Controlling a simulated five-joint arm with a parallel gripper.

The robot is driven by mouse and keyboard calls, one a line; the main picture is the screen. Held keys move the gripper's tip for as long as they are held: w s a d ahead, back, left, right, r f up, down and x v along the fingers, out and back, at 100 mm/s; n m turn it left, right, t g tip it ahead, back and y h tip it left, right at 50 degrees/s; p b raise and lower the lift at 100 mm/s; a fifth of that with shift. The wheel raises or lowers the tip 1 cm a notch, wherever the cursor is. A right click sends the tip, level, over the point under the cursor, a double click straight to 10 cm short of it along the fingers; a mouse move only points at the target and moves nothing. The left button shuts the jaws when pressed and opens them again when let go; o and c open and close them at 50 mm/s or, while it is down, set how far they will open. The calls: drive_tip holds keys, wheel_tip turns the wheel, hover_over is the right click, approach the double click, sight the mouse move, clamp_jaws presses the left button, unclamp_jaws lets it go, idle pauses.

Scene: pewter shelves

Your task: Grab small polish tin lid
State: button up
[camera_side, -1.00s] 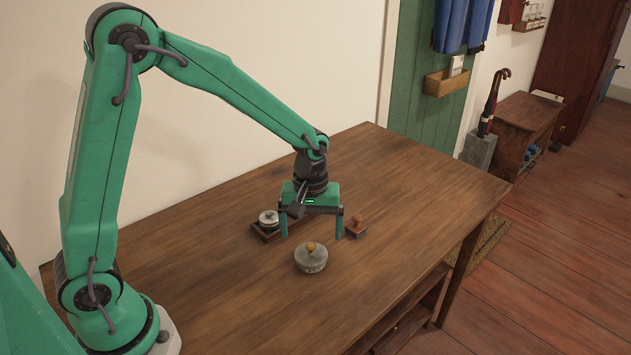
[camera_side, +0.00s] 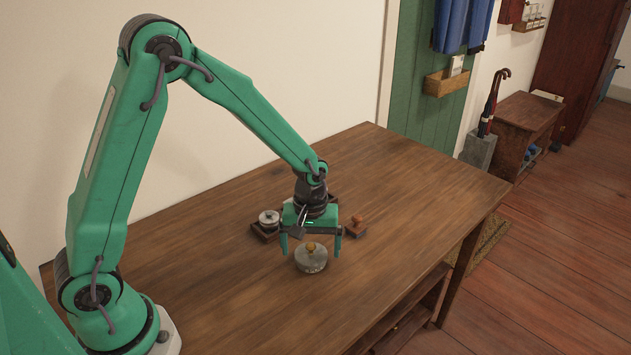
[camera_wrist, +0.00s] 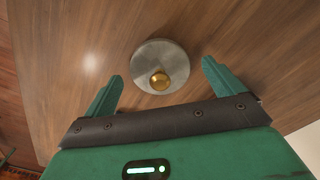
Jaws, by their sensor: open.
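A round grey tin (camera_side: 311,262) with a lid and a small brass-coloured knob stands upright on the wooden table. In the wrist view the lid (camera_wrist: 160,62) is a grey disc, with its knob (camera_wrist: 160,81) off towards my gripper. My gripper (camera_side: 311,248) is open above the tin, its fingers pointing down on either side of the knob. In the wrist view my gripper (camera_wrist: 161,80) has one finger left and one right of the lid, with gaps on both sides. Nothing is held. I cannot tell the exact height of the fingertips.
A small dark tray (camera_side: 263,234) with a pale round tin (camera_side: 269,217) lies left of my gripper. A wooden-handled brush or stamp (camera_side: 357,227) stands to the right. The table's front and right areas (camera_side: 420,200) are clear.

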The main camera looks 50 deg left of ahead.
sight(311, 247)
drive_tip(key=shift+c, duration=0.4)
drive_tip(key=c, duration=0.8)
drive_tip(key=shift+r, duration=0.15)
drive_tip(key=shift+r, duration=0.55)
drive_tip(key=r, duration=0.3)
drive_tip(key=shift+s+d+r, duration=0.1)
drive_tip(key=shift+s+d, duration=0.05)
drive_tip(key=shift+d, duration=0.1)
drive_tip(key=s+d+r, duration=0.2)
drive_tip(key=d, duration=0.1)
drive_tip(key=s+d+r, duration=0.4)
drive_tip(key=d, duration=0.1)
drive_tip(key=shift+s+d+r, duration=0.1)
drive_tip(key=shift+s+d, duration=0.1)
drive_tip(key=shift+d, duration=0.1)
drive_tip(key=shift+c, duration=0.7)
drive_tip(key=shift+s+d+r, duration=0.15)
drive_tip(key=shift+c, duration=1)
